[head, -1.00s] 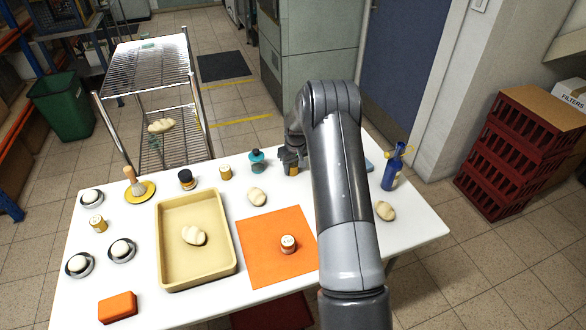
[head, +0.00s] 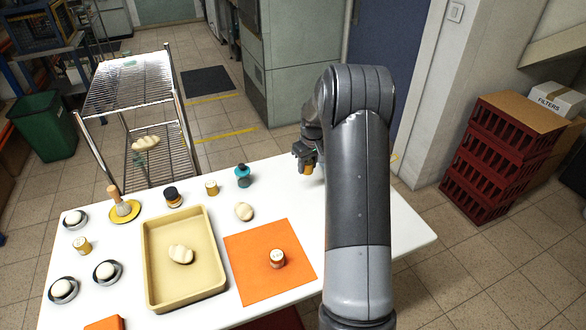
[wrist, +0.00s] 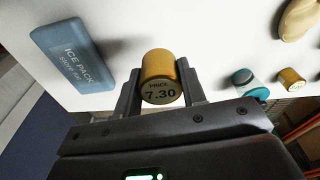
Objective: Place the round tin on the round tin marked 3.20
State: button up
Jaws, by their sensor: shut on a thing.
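My gripper (head: 306,160) is shut on a gold round tin (wrist: 160,78), whose end reads "PRICE 7.30" in the wrist view. The tin (head: 308,170) shows just below the fingers in the head view, over the back right of the white table; its height above the top is hard to judge. A tin with a white top (head: 277,258) stands upright on the orange mat (head: 250,283). Two more gold tins stand at the back (head: 211,188) and at the left (head: 82,245). Their prices are too small to read, so I cannot tell which is marked 3.20.
A teal bottle (head: 243,176) and a dark-lidded jar (head: 173,196) stand at the back. A beige tray (head: 150,262) holds a pale lump; another pale lump (head: 244,211) lies beside the mat. A blue ice pack (wrist: 70,55) lies near my gripper. My arm hides the table's right part.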

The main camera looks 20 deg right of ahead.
jog(key=shift+s+d+r, duration=0.35)
jog(key=shift+s+d, duration=0.05)
jog(key=w+a+r+n, duration=0.25)
jog(key=w+a, duration=0.35)
jog(key=a, duration=0.5)
jog(key=n, duration=0.1)
send_over(210, 183)
jog(key=f, duration=0.4)
jog(key=shift+s+d+f, duration=0.15)
jog(key=shift+s+d, duration=0.2)
jog(key=shift+w+a+f, duration=0.1)
jog(key=shift+a+f, duration=0.2)
jog(key=shift+f, duration=1.85)
jog(key=shift+f, duration=0.1)
jog(key=o, duration=1)
